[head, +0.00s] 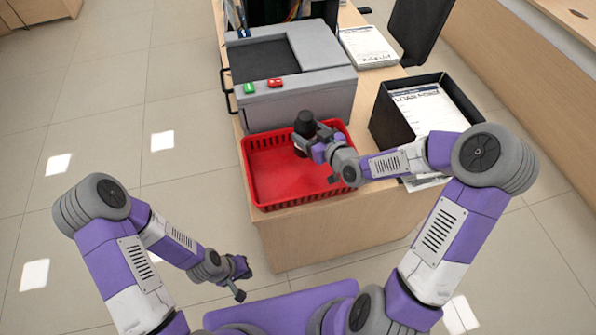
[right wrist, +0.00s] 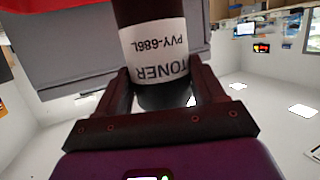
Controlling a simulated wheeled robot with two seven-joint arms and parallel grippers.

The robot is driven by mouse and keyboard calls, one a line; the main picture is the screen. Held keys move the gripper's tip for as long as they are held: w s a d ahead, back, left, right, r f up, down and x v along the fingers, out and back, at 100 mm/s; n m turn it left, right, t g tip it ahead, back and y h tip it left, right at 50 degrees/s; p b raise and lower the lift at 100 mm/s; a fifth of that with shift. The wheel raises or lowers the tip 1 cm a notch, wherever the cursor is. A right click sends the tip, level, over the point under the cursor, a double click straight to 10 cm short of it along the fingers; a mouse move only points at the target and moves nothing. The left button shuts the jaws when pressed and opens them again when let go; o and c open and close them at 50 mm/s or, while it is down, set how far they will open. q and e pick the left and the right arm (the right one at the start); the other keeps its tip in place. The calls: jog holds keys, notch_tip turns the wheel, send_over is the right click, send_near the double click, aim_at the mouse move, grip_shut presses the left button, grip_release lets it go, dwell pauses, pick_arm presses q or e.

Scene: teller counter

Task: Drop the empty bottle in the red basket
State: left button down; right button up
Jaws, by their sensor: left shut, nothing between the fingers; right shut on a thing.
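The empty bottle is a dark toner bottle (head: 304,124) with a white label reading TONER PVY-686L, which shows in the right wrist view (right wrist: 153,48). My right gripper (head: 312,147) is shut on it, with one finger on each side of the bottle. In the head view it appears over the back right part of the red basket (head: 262,192). The basket is a low, open, slotted tray on the counter, and its visible floor is bare. My right arm hides its right side. My left gripper (head: 241,281) is shut and empty, low in front of the counter.
A grey machine (head: 310,98) with green and red buttons stands directly behind the basket. A black box (head: 385,120) holding loan forms stands to the right. A paper stack (head: 367,46) lies at the back. Open tiled floor is on the left.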

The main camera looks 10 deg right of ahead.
jog(key=shift+f+b, duration=0.65)
jog(key=shift+f, duration=0.7)
jog(key=o, duration=1.4)
jog(key=shift+c, duration=0.2)
jog(key=p+v, duration=0.1)
jog(key=v, duration=0.6)
jog(key=shift+s, duration=0.25)
jog(key=shift+d, duration=0.1)
